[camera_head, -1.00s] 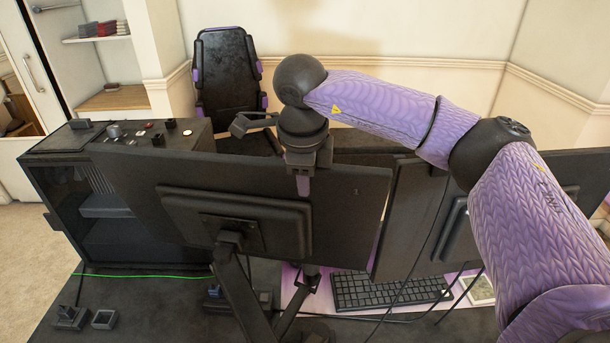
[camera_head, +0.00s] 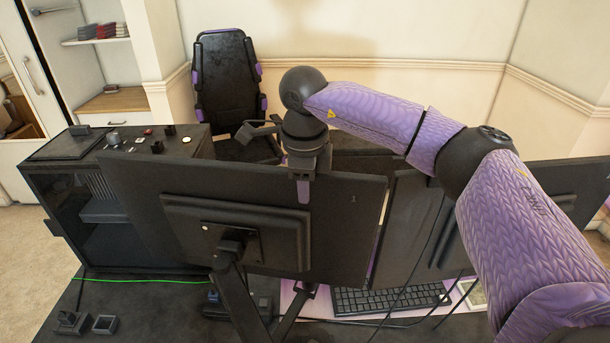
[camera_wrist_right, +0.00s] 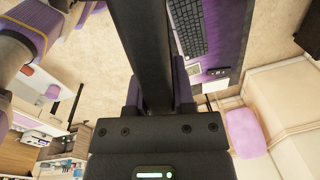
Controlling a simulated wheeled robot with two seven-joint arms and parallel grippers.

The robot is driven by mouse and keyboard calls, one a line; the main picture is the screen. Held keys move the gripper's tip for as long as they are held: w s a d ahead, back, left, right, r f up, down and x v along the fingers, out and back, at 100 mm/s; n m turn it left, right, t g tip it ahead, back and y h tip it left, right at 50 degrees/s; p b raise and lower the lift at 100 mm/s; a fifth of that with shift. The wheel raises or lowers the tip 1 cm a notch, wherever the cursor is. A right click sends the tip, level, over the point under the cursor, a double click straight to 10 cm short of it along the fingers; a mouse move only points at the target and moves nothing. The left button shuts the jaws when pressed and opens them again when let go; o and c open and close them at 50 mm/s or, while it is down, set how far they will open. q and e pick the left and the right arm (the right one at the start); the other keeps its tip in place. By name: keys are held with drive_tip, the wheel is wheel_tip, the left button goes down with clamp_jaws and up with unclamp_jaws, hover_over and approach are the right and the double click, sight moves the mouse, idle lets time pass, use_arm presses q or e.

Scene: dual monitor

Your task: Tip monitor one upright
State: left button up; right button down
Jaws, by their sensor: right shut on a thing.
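Two black monitors are seen from behind in the head view. The left monitor (camera_head: 345,225) stands on an arm with a square mounting plate (camera_head: 235,232) and leans a little, its top edge sloping down to the right. My right gripper (camera_head: 304,185) reaches down from above onto the top edge of this monitor and is shut on it. In the right wrist view the monitor's edge (camera_wrist_right: 140,50) runs between the two fingers (camera_wrist_right: 160,100). The right monitor (camera_head: 480,215) is partly hidden behind my right arm. My left gripper is not in view. The screens face away.
A black PC case (camera_head: 95,225) with small items on top stands at the left. A keyboard (camera_head: 390,298) lies on the desk under the monitors, with cables hanging near it. A black chair (camera_head: 228,90) stands behind the desk.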

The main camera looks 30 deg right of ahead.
drive_tip(key=shift+w+d+f, duration=0.25)
drive_tip(key=shift+w+d, duration=0.1)
drive_tip(key=shift+w, duration=0.05)
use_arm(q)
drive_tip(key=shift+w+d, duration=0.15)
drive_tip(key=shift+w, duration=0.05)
use_arm(e)
drive_tip(key=c, duration=0.7)
unclamp_jaws()
drive_tip(key=shift+c, duration=0.2)
drive_tip(key=shift+o, duration=1.3)
drive_tip(key=shift+w+d+f, duration=0.1)
drive_tip(key=shift+w+d, duration=0.05)
drive_tip(key=shift+w, duration=0.05)
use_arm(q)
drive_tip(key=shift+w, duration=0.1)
use_arm(e)
drive_tip(key=shift+s, duration=0.15)
drive_tip(key=r, duration=1)
drive_tip(key=shift+s+a, duration=0.35)
drive_tip(key=shift+a, duration=0.05)
